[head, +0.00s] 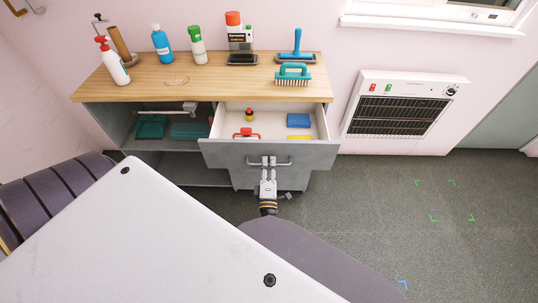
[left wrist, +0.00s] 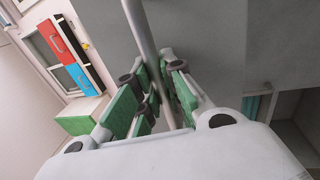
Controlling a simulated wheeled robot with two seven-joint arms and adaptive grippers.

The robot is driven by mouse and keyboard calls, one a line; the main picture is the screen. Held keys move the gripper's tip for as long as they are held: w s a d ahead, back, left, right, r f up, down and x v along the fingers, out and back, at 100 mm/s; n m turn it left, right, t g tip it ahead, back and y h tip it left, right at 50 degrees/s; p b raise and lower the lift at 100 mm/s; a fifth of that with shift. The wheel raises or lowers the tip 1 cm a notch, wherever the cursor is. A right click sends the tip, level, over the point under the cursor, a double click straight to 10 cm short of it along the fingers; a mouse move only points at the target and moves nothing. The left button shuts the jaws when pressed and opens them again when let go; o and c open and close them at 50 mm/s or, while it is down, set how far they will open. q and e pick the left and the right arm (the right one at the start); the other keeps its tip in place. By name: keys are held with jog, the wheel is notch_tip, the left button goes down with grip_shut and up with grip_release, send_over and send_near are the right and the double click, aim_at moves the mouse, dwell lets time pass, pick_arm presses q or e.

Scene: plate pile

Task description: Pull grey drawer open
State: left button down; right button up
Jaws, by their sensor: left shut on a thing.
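The grey drawer (head: 225,155) is pulled out from under the wooden worktop, and its pale inside shows from above. Its metal bar handle (head: 283,163) runs along the front. My left gripper (head: 268,164) is at the drawer front, shut on this handle. In the left wrist view, the handle (left wrist: 138,32) runs between the green-padded fingers of my gripper (left wrist: 160,85). My right gripper is not in view.
In the drawer are a red-handled item (head: 246,134), a blue block (head: 298,120) and a small yellow-and-red item (head: 250,114). Bottles and brushes stand on the worktop (head: 200,87). Open shelves are at left. A wall heater (head: 400,105) hangs at right above clear floor (head: 440,200).

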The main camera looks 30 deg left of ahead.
pick_arm(q)
jog(key=shift+s+d, duration=0.25)
jog(key=shift+s, duration=0.2)
jog(key=c, duration=1.5)
grip_release()
jog(key=shift+s, duration=0.1)
